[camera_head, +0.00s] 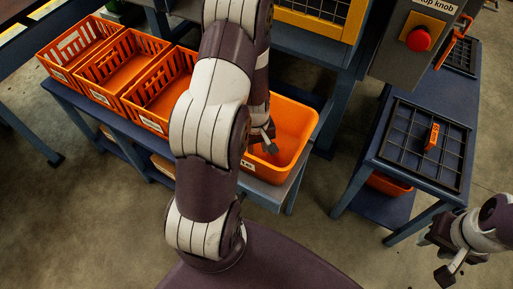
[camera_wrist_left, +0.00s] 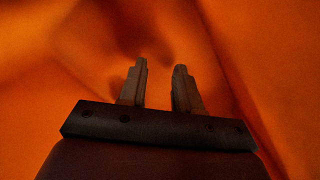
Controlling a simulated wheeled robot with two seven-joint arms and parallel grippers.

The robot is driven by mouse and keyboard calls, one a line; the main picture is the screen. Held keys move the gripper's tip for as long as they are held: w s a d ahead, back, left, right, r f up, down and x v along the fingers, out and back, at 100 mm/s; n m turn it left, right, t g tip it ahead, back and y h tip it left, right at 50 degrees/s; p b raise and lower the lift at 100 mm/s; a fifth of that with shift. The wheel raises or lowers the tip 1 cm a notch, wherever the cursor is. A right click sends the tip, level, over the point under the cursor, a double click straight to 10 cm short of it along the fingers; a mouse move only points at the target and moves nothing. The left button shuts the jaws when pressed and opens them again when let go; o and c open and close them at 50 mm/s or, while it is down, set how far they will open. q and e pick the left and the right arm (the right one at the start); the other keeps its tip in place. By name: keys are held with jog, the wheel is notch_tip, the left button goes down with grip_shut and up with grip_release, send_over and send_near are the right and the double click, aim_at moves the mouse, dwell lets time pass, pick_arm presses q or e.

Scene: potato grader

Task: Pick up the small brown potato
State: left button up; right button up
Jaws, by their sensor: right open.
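No small brown potato can be made out in either view. My left gripper (camera_head: 266,139) reaches down into a smooth orange bin (camera_head: 307,128) at the right end of the bench, partly hidden behind my left arm. In the left wrist view, its two fingers (camera_wrist_left: 160,66) stand apart with nothing visible between them. Orange bin wall (camera_wrist_left: 260,45) fills that view. My left arm hides part of the bin's inside. My right gripper (camera_head: 437,262) is open and empty at the lower right, over the floor.
Three slotted orange crates (camera_head: 62,72) stand in a row on the blue bench (camera_head: 85,108), left of the bin. A grey panel with a red knob (camera_head: 419,39) is at the upper right. A black grid (camera_head: 402,136) with a small orange block (camera_head: 432,138) lies on a blue table.

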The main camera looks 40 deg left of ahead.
pick_arm(q)
grip_shut()
jog(key=o, duration=0.8)
grip_release()
